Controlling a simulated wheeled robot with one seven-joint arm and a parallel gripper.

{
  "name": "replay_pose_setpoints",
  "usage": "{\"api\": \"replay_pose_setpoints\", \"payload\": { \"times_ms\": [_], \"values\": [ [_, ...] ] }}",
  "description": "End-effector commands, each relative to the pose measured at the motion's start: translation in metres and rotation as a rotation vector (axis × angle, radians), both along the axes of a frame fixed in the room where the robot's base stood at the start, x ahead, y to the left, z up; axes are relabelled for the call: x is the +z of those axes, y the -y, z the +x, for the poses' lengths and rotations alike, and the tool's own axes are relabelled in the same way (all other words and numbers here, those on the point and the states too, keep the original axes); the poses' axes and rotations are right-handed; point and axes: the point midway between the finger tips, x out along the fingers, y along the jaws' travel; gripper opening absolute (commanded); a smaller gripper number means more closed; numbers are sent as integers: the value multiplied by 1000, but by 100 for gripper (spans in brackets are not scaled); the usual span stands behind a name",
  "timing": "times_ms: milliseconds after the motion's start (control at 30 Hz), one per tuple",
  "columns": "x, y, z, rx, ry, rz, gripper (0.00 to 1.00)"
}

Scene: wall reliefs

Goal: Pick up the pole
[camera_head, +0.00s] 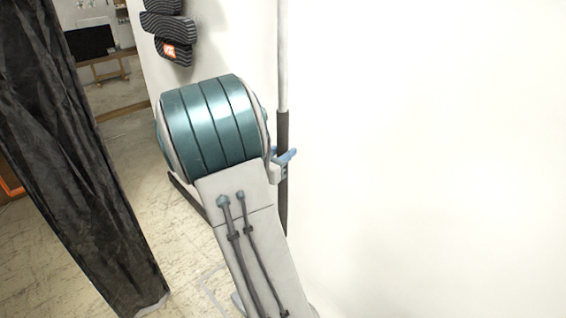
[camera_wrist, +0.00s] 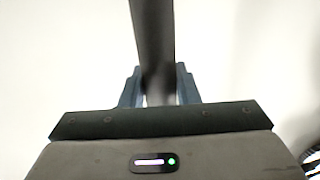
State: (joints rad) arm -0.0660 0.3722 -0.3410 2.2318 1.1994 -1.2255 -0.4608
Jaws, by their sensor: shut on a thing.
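The pole (camera_head: 283,60) stands upright close to the white wall in the head view. Its upper part is light grey and its lower part is a dark sleeve. My gripper (camera_head: 284,158) shows in part behind my arm, with blue fingers at the dark sleeve. In the wrist view the dark part of the pole (camera_wrist: 152,45) runs down between the two blue fingers of my gripper (camera_wrist: 160,88), which are shut on it. The pole's lower end is hidden behind my arm, and its top is out of view.
A dark, wrinkled column or drape (camera_head: 75,150) stands at the left. A black wall relief with an orange label (camera_head: 172,30) hangs near the top. A desk with a dark screen (camera_head: 92,42) is farther back. Pale floor (camera_head: 150,180) lies open between the drape and my arm.

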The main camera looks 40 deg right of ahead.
Motion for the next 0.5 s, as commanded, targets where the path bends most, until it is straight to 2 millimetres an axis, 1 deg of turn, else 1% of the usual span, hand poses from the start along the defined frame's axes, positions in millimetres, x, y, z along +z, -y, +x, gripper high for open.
{"api": "replay_pose_setpoints", "payload": {
  "times_ms": [33, 67, 100, 267, 367, 500],
  "values": [
    [10, 0, 0, 1, 7, 0, 0],
    [13, -1, 0, 1, 5, -1, 0],
    [9, -12, 1, 5, 2, -1, 0],
    [9, -43, -2, 7, 2, -1, 0],
    [9, -65, -4, 7, 2, -1, 0],
    [9, -101, -6, 7, 1, -1, 0]
  ]
}}
